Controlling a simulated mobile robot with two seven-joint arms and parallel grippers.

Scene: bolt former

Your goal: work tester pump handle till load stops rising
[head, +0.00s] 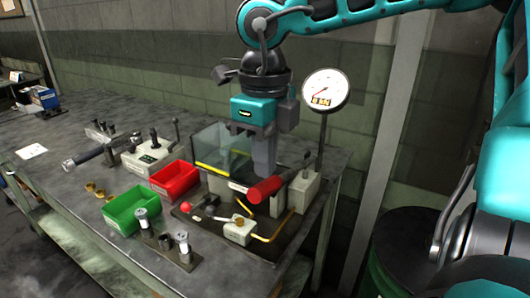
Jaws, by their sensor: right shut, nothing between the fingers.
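The tester stands on a dark base plate on the bench. Its pump handle has a thick red grip (265,189) and slopes up to the right towards a pale pump block (303,190). My right gripper (264,172) points down, shut and empty, with its fingertips just above or behind the red grip; I cannot tell whether they touch it. A clear guard box (222,150) stands left of the gripper. My left gripper is out of view.
A red bin (175,180) and a green bin (131,209) sit left of the tester. Metal pieces on a dark block (165,243) stand in front. A small valve block (239,230) and brass-coloured pipes lie near the handle. A dark drum (415,245) stands right of the bench.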

